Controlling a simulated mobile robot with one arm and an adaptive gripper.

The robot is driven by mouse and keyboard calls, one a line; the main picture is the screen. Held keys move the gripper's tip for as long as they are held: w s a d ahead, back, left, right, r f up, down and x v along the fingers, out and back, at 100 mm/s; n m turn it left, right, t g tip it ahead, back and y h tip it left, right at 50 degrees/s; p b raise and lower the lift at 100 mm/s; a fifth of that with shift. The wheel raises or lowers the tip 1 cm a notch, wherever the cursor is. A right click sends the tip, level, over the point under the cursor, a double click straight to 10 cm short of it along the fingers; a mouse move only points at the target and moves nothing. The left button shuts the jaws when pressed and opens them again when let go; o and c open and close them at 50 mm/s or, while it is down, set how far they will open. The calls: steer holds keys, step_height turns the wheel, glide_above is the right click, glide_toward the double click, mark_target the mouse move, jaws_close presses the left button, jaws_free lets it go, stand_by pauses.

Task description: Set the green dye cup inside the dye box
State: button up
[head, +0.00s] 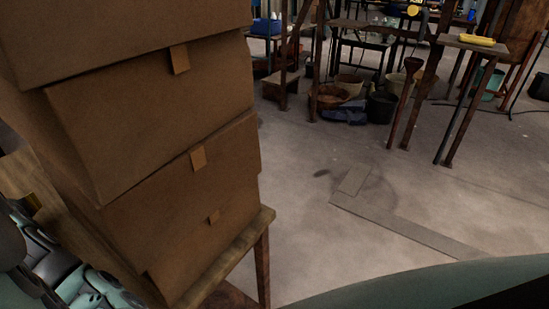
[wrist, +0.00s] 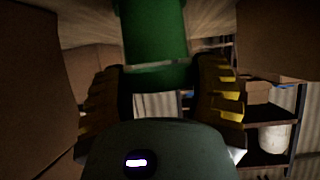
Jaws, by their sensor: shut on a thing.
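The green dye cup (wrist: 154,32) shows in the wrist view at the top centre, in front of my palm. My gripper (wrist: 160,88) has its dark, yellow-ridged fingers on either side of the cup's near end and is shut on it. The cup's far end is cut off by the top edge of the picture. The cup does not show in the head view. I cannot make out a box that is clearly the dye box in either view.
Stacked brown cardboard boxes (head: 165,130) stand on a wooden table (head: 232,255) at the left of the head view. Clear floor (head: 300,200) lies to their right. A workbench (head: 472,43), tubs and buckets stand farther back. A shelf (wrist: 262,157) shows at right in the wrist view.

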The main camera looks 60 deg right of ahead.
steer(key=shift+f, duration=0.15)
steer(key=o, duration=1.3)
steer(key=shift+c, duration=0.2)
